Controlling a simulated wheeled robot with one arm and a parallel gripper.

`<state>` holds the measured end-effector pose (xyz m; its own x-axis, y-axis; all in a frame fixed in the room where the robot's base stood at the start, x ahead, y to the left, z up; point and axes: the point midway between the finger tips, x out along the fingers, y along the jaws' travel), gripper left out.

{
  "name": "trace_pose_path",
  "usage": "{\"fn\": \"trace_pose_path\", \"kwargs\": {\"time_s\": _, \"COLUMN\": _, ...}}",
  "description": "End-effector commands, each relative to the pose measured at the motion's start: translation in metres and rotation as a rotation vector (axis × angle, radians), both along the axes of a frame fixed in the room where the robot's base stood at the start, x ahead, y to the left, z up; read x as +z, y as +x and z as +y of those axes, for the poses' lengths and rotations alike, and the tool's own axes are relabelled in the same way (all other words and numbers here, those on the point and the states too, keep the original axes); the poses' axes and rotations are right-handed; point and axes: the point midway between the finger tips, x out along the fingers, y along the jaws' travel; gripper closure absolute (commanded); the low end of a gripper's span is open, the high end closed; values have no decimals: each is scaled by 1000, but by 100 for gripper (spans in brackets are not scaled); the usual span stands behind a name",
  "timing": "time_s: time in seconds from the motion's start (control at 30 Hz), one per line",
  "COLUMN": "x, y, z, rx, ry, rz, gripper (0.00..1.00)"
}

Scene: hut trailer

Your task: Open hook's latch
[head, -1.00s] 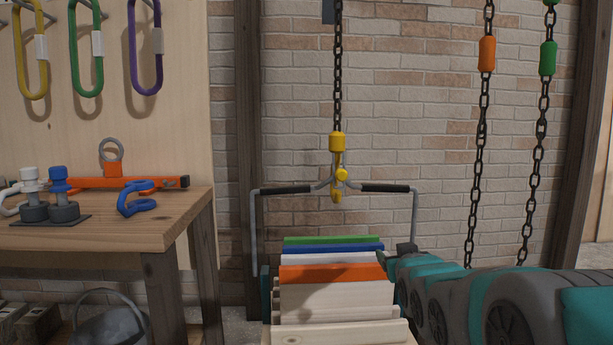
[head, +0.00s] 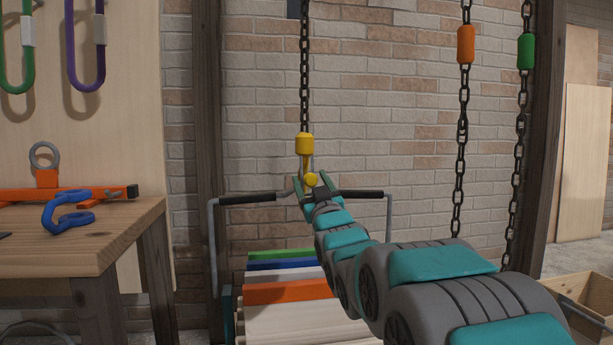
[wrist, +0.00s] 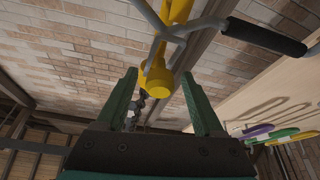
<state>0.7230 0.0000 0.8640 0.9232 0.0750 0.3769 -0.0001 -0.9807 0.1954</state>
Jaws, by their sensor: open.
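The yellow hook (head: 304,147) hangs from a dark chain in front of the brick wall, at the centre of the head view. A round yellow knob (head: 311,180) sits on its lower part; I take it to be part of the latch. In the wrist view the yellow hook (wrist: 177,12) is at the top, with its knob (wrist: 158,78) between my finger tips. My gripper (head: 318,198) is open, with one green finger on each side of the knob. I cannot tell whether either finger touches it. My gripper hides the hook's lower end in the head view.
A grey handle bar with black grips (head: 261,198) passes at the hook, above a crate of coloured boards (head: 287,292). Chains with an orange sleeve (head: 466,44) and a green sleeve (head: 526,51) hang at right. A wooden workbench (head: 95,239) stands at left.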

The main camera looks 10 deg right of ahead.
Motion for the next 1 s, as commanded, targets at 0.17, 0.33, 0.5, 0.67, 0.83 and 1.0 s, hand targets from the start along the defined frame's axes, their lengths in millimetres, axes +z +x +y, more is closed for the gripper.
{"fn": "trace_pose_path", "kwargs": {"time_s": 0.17, "x": 7, "y": 22, "z": 2, "rx": 1, "ry": 1, "rz": 3, "gripper": 31}}
{"fn": "trace_pose_path", "kwargs": {"time_s": 0.33, "x": 13, "y": 32, "z": 3, "rx": 0, "ry": 1, "rz": 0, "gripper": 31}}
{"fn": "trace_pose_path", "kwargs": {"time_s": 0.5, "x": 13, "y": 34, "z": 3, "rx": 0, "ry": 1, "rz": 1, "gripper": 31}}
{"fn": "trace_pose_path", "kwargs": {"time_s": 0.67, "x": 13, "y": 34, "z": 3, "rx": 0, "ry": 0, "rz": 2, "gripper": 36}}
{"fn": "trace_pose_path", "kwargs": {"time_s": 0.83, "x": 13, "y": 34, "z": 3, "rx": 0, "ry": 0, "rz": 2, "gripper": 55}}
{"fn": "trace_pose_path", "kwargs": {"time_s": 1.0, "x": 13, "y": 34, "z": 3, "rx": 0, "ry": 0, "rz": 2, "gripper": 75}}
